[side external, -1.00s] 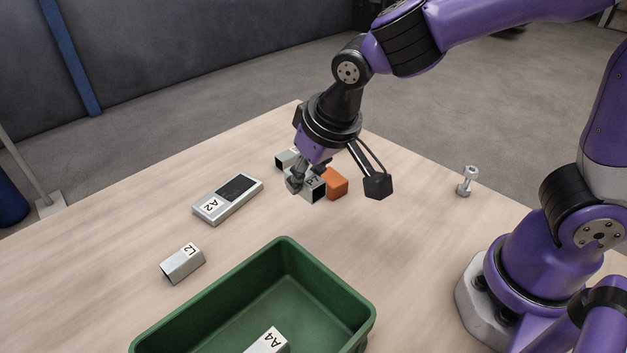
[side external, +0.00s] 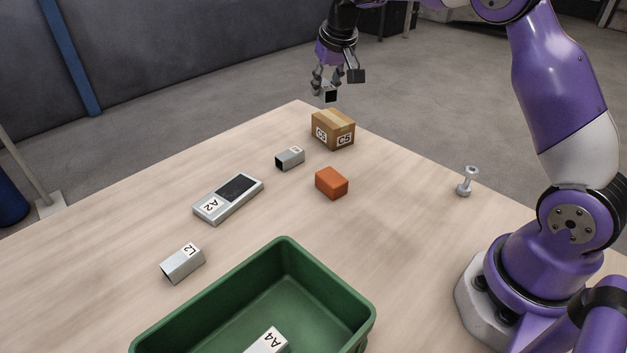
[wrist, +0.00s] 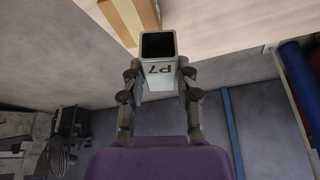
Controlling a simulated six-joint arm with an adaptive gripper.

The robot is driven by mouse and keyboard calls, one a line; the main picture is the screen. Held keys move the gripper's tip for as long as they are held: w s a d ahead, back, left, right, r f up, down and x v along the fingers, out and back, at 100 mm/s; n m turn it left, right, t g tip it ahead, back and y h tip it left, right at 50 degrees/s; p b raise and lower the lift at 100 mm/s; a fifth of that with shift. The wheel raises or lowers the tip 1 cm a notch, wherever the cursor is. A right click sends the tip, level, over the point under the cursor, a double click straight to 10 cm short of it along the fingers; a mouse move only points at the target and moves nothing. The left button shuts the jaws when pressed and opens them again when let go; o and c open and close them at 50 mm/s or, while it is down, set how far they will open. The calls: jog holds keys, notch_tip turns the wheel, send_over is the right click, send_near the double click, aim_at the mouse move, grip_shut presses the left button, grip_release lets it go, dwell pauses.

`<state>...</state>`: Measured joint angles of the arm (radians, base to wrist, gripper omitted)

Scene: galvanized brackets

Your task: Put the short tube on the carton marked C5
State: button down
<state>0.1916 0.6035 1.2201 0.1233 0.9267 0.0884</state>
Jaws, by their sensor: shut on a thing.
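My gripper (side external: 324,86) is shut on a short square grey metal tube (side external: 329,96), held up above the far corner of the table. In the wrist view the tube (wrist: 159,70) sits between both fingers, its dark open end showing and a label that looks like P7. The brown carton marked C5 (side external: 333,131) stands upright on the table near that corner, its top bare. The tube is above the carton in the side view, with a gap between them. Part of the carton (wrist: 128,18) shows beyond the tube in the wrist view.
A small tube (side external: 290,158) and an orange block (side external: 331,183) lie near the carton. A plate marked A2 (side external: 213,206), a tube marked L2 (side external: 183,262), a green bin (side external: 362,312) holding an A4 piece (side external: 267,342), and a bolt (side external: 466,181) are farther off.

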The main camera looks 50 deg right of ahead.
send_over(331, 116)
jog(key=s, duration=0.2)
jog(key=f, duration=0.2)
jog(key=shift+w+a+f, duration=0.25)
jog(key=shift+f, duration=2.1)
jog(key=c, duration=0.6)
grip_release()
jog(key=shift+f, duration=0.15)
